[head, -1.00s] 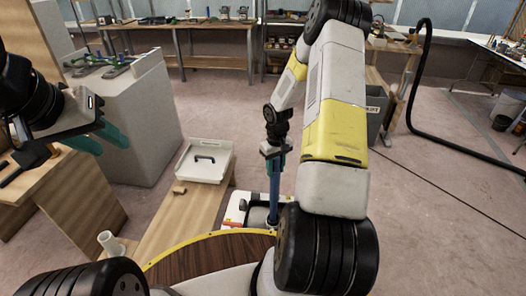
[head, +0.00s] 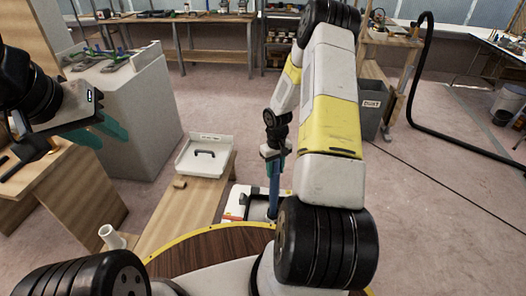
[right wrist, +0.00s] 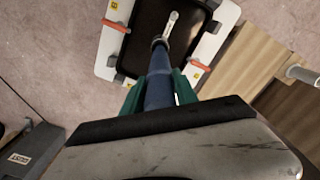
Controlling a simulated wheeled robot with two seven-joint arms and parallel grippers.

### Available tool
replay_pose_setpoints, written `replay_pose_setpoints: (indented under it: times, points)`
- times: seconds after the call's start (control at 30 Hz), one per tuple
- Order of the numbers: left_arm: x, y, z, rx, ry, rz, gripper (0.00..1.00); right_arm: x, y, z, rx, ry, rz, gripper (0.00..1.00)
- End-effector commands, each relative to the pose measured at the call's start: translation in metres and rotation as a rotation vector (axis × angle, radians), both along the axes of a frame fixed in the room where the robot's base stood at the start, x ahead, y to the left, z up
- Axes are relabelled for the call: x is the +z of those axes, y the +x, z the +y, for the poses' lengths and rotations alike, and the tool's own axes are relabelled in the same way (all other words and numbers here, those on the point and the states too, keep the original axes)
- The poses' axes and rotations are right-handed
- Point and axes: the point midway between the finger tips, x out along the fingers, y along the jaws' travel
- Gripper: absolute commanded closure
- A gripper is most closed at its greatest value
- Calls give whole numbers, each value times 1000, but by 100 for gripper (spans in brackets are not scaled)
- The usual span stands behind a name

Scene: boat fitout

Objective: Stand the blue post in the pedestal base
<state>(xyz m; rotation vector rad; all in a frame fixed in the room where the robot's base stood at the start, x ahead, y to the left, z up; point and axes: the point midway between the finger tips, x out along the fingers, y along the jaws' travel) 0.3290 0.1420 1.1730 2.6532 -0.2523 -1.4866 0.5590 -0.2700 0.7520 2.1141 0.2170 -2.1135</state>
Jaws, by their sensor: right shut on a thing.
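The blue post (head: 273,190) is held roughly upright in my right gripper (head: 272,160), whose teal fingers are shut around it. In the right wrist view the post (right wrist: 159,90) extends away from the right gripper (right wrist: 160,92). Its far end appears over the dark middle of a white-edged unit with orange straps (right wrist: 206,55); I cannot tell whether it touches. This unit (head: 233,204) is partly hidden by the post and my arm in the head view. I cannot clearly identify the pedestal base. My left gripper (head: 98,133) is at the left, empty, with teal fingers apart.
A round wooden top with yellow edge (head: 205,242) lies close in front. A grey block stands at left, a dust bin (head: 372,112) behind my right arm. Floor at right is mostly clear.

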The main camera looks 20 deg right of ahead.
Motion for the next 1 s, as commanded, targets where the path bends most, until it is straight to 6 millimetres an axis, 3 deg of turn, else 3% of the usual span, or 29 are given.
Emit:
replay_pose_setpoints:
  times: [1.0]
  points:
    - [0,0,0,0,0,0,64,-39,0,0,0,0,0,100]
